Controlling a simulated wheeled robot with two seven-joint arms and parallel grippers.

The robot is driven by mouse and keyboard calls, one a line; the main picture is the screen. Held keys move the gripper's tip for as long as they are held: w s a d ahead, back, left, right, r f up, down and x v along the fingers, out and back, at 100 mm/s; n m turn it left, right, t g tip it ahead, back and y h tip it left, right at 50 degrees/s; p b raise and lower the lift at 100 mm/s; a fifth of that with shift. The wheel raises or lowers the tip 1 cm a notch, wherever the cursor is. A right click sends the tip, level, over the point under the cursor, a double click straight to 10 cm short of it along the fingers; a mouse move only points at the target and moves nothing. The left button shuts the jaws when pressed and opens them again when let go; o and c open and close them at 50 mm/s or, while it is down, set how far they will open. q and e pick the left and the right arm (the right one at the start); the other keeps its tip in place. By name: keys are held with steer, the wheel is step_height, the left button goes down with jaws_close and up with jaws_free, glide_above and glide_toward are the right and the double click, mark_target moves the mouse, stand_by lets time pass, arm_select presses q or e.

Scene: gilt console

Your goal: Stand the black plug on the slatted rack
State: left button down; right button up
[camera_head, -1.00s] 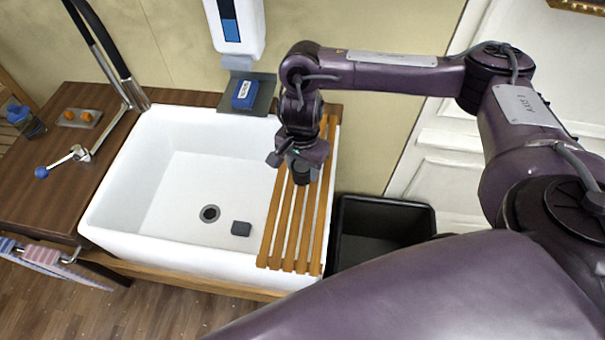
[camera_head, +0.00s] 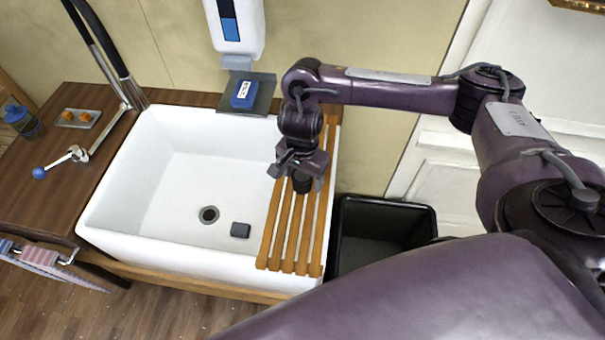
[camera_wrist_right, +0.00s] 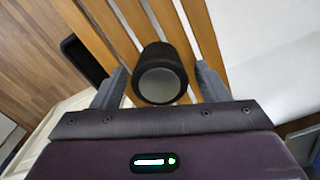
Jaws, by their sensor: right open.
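The black plug (camera_head: 302,186) is a short dark cylinder at the right-hand part of the sink, on the slatted rack (camera_head: 291,235). In the right wrist view the plug (camera_wrist_right: 158,62) appears upright on the slats, its round grey end facing the camera. My right gripper (camera_head: 297,178) is over the rack. In the wrist view its fingers (camera_wrist_right: 161,76) are open, one on each side of the plug, with gaps visible. The plug's contact with the slats is partly hidden. My left gripper is not in view.
The white sink (camera_head: 150,215) has a drain (camera_head: 209,215) and a small dark grey block (camera_head: 240,230) inside. A black bin (camera_head: 385,215) stands right of the rack. A soap dispenser (camera_head: 235,30) and a shelf with a blue box (camera_head: 244,94) are behind.

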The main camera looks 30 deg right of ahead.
mark_target(302, 175)
steer(key=shift+r, duration=0.3)
step_height(302, 175, up, 12)
steer(key=p, duration=0.1)
steer(key=shift+f, duration=0.15)
stand_by(0.8)
